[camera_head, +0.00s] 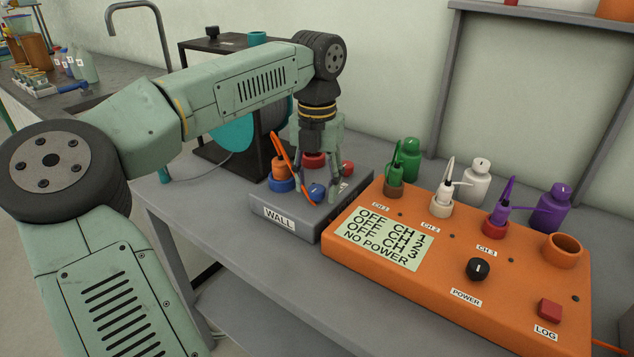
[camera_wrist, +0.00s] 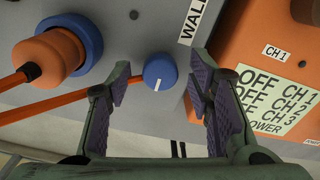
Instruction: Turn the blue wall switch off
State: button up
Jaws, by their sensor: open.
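The blue wall switch (camera_head: 317,191) is a round knob on top of the grey WALL box (camera_head: 273,222). In the wrist view the knob (camera_wrist: 160,69) sits near the middle, with a short white mark toward its lower edge. My gripper (camera_head: 319,187) points down over the box, and its fingers are open. In the wrist view my gripper (camera_wrist: 159,82) has one finger on each side below the knob, with visible gaps, and holds nothing. In the head view the fingers stand around the knob; their exact height above the box is hard to tell.
An orange plug (camera_head: 279,168) with its cable sits in a blue socket (camera_head: 282,184) left of the knob. Red parts (camera_head: 347,168) lie behind. The orange meter box (camera_head: 440,275), with plugs and a display reading NO POWER, stands close on the right.

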aim_at(317, 188)
notch_tip(317, 188, up, 12)
dwell(0.4)
jog(key=shift+f, duration=0.1)
